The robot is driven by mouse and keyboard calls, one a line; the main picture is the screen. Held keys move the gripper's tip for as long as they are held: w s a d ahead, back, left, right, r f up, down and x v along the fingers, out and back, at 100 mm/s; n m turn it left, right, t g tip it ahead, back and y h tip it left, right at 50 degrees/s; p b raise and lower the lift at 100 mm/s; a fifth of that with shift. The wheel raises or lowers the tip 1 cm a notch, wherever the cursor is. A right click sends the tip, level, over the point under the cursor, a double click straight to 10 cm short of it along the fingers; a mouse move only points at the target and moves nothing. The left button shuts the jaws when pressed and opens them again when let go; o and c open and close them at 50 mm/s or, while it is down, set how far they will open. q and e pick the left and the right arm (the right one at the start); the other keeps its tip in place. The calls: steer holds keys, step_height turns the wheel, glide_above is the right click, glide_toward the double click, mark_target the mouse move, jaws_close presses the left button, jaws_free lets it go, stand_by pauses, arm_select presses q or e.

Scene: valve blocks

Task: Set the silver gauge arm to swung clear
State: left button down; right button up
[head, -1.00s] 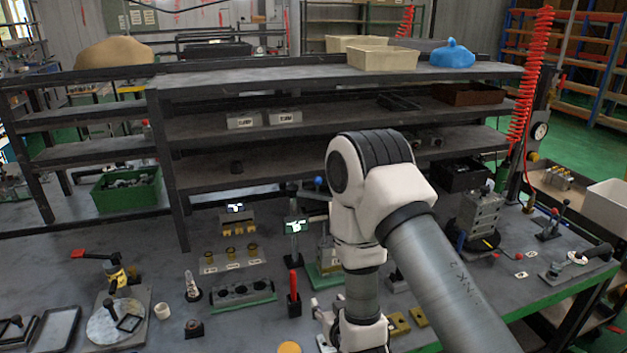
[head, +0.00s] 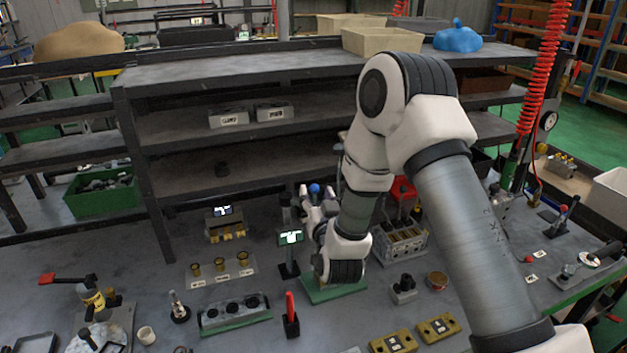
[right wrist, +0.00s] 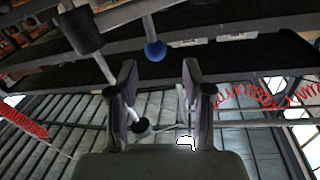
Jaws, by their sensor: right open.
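A slim silver rod with a dark knob (right wrist: 142,127) shows in the right wrist view, between my right gripper's fingers in the picture. It looks like the silver gauge arm, but I cannot be sure. A blue ball (right wrist: 155,51) on another light rod is beyond the fingertips. In the head view the blue ball (head: 314,188) shows at my right gripper (head: 316,203), above a green base plate (head: 322,291). My right wrist hides most of the fixture on that plate. The right gripper is open; I see no contact with the rod. My left gripper is out of view.
A small lit display on a post (head: 290,238) stands just left of my right wrist. A valve block (head: 402,243) is close on the right. The shelf rack (head: 260,165) rises behind. A red-handled lever (head: 290,312) and brass blocks (head: 394,343) are in front.

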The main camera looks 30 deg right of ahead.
mark_target(316, 190)
steer(key=w, duration=0.1)
steer(key=w+d+f, duration=0.1)
steer(key=w, duration=0.1)
steer(key=w+d, duration=0.1)
steer(key=shift+w+d+f+p, duration=0.15)
steer(key=shift+w+p, duration=0.2)
steer(key=shift+s, duration=0.2)
steer(key=shift+s+a+r, duration=0.2)
steer(key=shift+a+r, duration=0.05)
steer(key=shift+r, duration=0.1)
steer(key=shift+c, duration=1.3)
steer(key=shift+s, duration=0.1)
steer(key=c, duration=0.5)
jaws_close()
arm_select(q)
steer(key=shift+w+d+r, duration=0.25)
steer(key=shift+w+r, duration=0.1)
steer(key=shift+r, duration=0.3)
arm_select(e)
steer(key=shift+d, duration=0.1)
steer(key=shift+f, duration=0.1)
